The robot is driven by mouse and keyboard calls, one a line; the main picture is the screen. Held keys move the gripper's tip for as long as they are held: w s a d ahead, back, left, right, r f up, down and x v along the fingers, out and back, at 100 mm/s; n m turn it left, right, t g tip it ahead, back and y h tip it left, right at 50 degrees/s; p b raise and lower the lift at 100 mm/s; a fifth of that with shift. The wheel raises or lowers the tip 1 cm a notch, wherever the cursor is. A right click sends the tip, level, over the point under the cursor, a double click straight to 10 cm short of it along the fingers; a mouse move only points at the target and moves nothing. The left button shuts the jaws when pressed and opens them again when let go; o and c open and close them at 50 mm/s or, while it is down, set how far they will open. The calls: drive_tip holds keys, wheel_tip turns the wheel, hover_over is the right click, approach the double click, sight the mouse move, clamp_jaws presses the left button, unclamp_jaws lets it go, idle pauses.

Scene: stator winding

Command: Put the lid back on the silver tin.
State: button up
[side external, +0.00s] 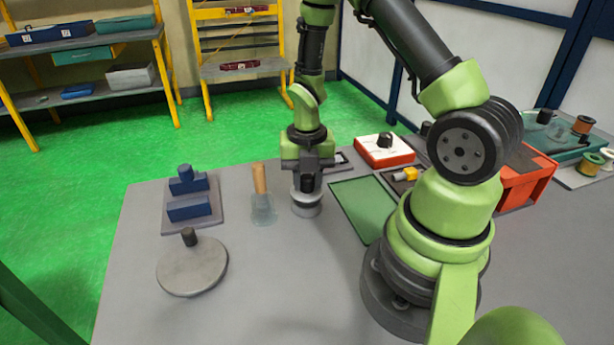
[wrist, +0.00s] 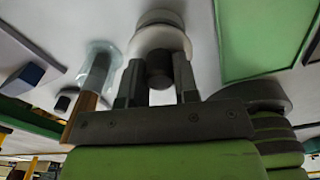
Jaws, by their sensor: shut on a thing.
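The silver tin (side external: 307,211) stands upright on the grey table, below my gripper (side external: 308,184). It also shows at the top of the wrist view (wrist: 160,17). My gripper in the wrist view (wrist: 158,66) is shut on the dark knob of a pale round lid (wrist: 160,41), with one finger on each side of the knob. The lid (side external: 306,197) is roughly level and lies over the tin's mouth in the side view. I cannot tell whether it touches the rim or hangs just above it.
A glass jar with a wooden-handled tool (side external: 262,205) stands close left of the tin. A blue block fixture (side external: 188,208) and a grey disc with a dark post (side external: 192,268) are further left. A green mat (side external: 362,208) and a red-orange box (side external: 385,152) lie right. The front table is clear.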

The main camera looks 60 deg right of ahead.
sight(307, 177)
drive_tip(key=shift+f, duration=0.75)
idle(0.6)
drive_tip(key=o, duration=1.2)
drive_tip(key=shift+o, duration=0.2)
drive_tip(key=shift+r, duration=3.5)
drive_tip(key=s+a+r+m+t+y, duration=0.1)
drive_tip(key=s+a+r+m+t, duration=0.2)
drive_tip(key=r+m, duration=0.7)
drive_tip(key=s+a+r+m+t+y, duration=0.1)
drive_tip(key=s+a+r+m+t, duration=0.3)
drive_tip(key=a+r+m, duration=0.5)
drive_tip(key=s+r+m, duration=0.1)
drive_tip(key=s+m, duration=0.1)
drive_tip(key=m, duration=0.7)
drive_tip(key=shift+s+r, duration=0.15)
drive_tip(key=shift+s, duration=0.2)
